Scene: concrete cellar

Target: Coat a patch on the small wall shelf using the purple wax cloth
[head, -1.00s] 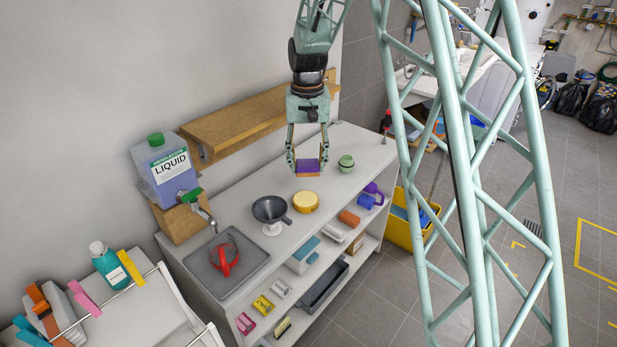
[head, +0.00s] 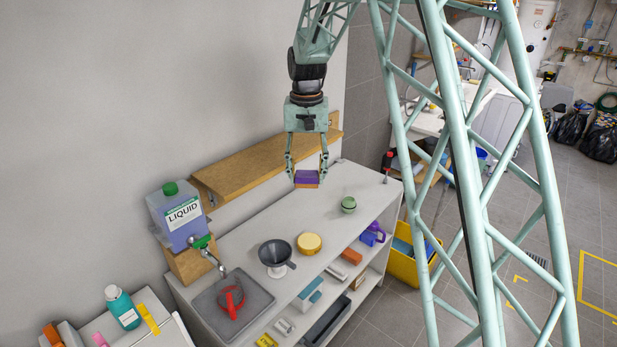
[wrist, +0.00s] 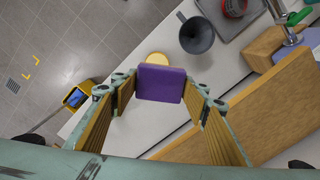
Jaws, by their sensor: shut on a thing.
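My gripper (head: 307,170) is shut on a block with a purple top, the purple wax cloth (head: 306,176), with a tan-orange layer under it. It holds the cloth in the air above the white bench. In the wrist view the purple cloth (wrist: 160,84) sits between my two fingers. The small wall shelf (head: 262,158) is a wooden board fixed to the wall behind the bench. My gripper is in front of the shelf's right part, apart from it. In the wrist view the shelf (wrist: 265,110) lies at the right and below the cloth.
On the white bench (head: 290,228) stand a yellow round tin (head: 309,243), a grey funnel (head: 274,254), a green jar (head: 348,204) and a grey tray (head: 208,310) with a red item. A liquid jug (head: 178,216) stands left of the shelf. A yellow bucket (head: 404,262) is on the floor.

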